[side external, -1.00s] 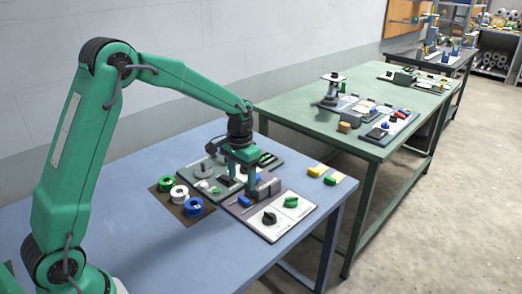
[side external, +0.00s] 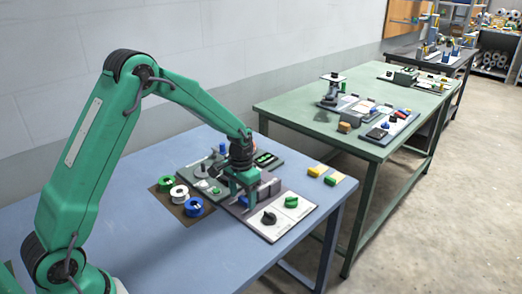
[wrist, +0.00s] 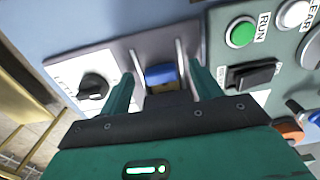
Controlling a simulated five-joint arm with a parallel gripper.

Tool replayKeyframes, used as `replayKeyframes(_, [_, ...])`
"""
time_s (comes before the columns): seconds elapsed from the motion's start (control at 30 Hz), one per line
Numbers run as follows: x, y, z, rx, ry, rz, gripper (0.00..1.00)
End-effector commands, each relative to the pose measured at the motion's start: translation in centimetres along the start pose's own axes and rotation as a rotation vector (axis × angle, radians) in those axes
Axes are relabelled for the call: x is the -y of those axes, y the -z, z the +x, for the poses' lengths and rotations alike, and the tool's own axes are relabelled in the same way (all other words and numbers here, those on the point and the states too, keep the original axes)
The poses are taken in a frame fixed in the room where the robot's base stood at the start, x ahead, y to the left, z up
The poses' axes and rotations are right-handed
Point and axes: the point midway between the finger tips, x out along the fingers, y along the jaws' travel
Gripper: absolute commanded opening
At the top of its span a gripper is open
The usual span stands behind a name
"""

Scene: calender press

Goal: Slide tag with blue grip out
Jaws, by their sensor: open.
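The tag's blue grip (wrist: 161,75) shows in the wrist view between two pale upright rails on a grey plate. The rest of the tag is hidden. My gripper (wrist: 160,71) is open, with one green finger on each side of the blue grip; I cannot tell whether either finger touches it. In the side view my gripper (side external: 240,193) is low over the grey holder, pointing down, and largely covers the blue grip.
A white panel with black and green knobs (side external: 290,202) lies to the right. Blue, white and green spools (side external: 179,192) stand on a dark mat to the left. The wrist view shows a panel with a green RUN button (wrist: 241,34). Yellow and green blocks (side external: 318,170) lie behind.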

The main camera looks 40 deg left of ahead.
Motion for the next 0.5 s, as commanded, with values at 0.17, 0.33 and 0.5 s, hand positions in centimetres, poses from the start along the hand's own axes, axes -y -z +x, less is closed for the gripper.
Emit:
replayKeyframes(0.17, [0.0,0.0,0.58,-0.001,0.0,0.0,0.64])
replayKeyframes(0.33, [0.0,0.0,0.6,-0.001,0.0,0.0,0.64])
replayKeyframes(0.5, [0.0,0.0,0.58,-0.001,0.0,0.0,0.46])
